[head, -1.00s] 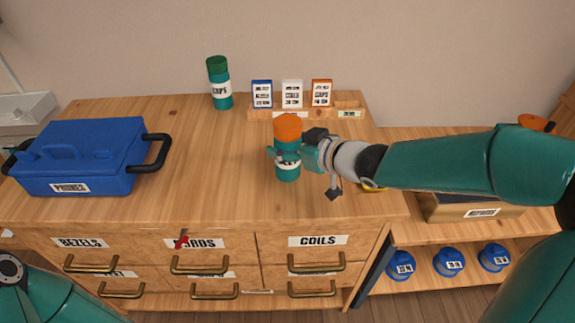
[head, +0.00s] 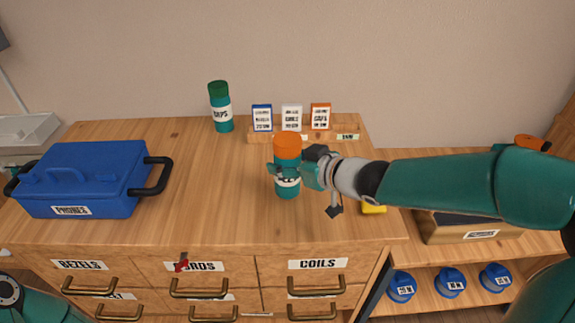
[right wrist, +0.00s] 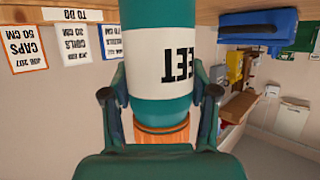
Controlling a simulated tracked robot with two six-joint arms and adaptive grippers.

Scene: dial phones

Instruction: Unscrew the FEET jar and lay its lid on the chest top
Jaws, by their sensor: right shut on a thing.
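The FEET jar (head: 287,187) is teal with a white label and an orange lid (head: 287,146). It is upright over the middle right of the chest top (head: 215,215); I cannot tell whether its base touches the wood. My right gripper (head: 286,172) comes in from the right and is shut on the jar's body below the lid. In the right wrist view the jar (right wrist: 155,35) appears upside down, its lid (right wrist: 162,132) low and its base cut off. The lid is on the jar. My left gripper is out of view; only part of my left arm shows at bottom left.
A green-lidded CAPS jar (head: 221,107) stands at the back. A wooden rack (head: 258,137) with small labelled cards is behind the FEET jar. A blue lidded box (head: 85,178) fills the left. A yellow item (head: 373,209) lies under my right arm. The front middle is clear.

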